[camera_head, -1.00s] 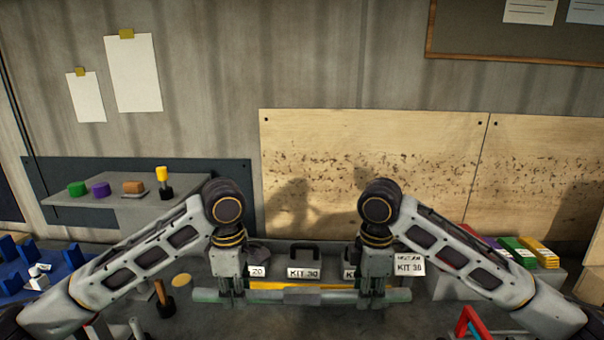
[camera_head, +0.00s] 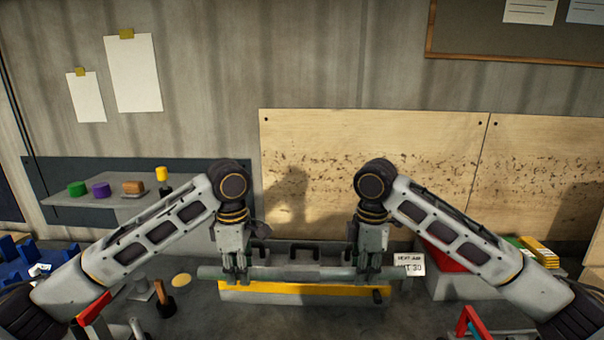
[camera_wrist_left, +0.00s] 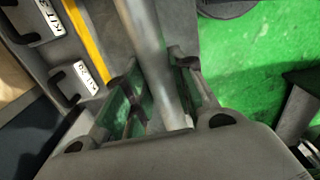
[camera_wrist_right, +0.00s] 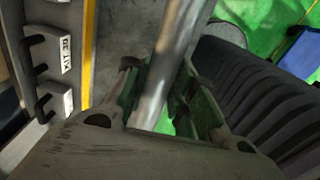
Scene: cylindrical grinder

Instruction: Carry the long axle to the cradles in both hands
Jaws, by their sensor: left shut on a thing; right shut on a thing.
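The long axle (camera_head: 305,272) is a grey metal bar with a thicker middle. It lies level across the head view, held up in front of the kit boxes. My left gripper (camera_head: 236,276) is shut on the axle near its left end. My right gripper (camera_head: 367,275) is shut on it near its right end. The bar also runs between the fingers in the left wrist view (camera_wrist_left: 146,40) and in the right wrist view (camera_wrist_right: 172,55). I cannot pick out the cradles in any view.
Behind the axle are grey kit boxes with black handles (camera_head: 303,250), and a yellow strip (camera_head: 300,293) shows below it. A grey shelf (camera_head: 115,207) with coloured pieces is at left. Blue blocks (camera_head: 20,250) stand far left. A wooden-handled tool (camera_head: 165,300) stands left of the axle.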

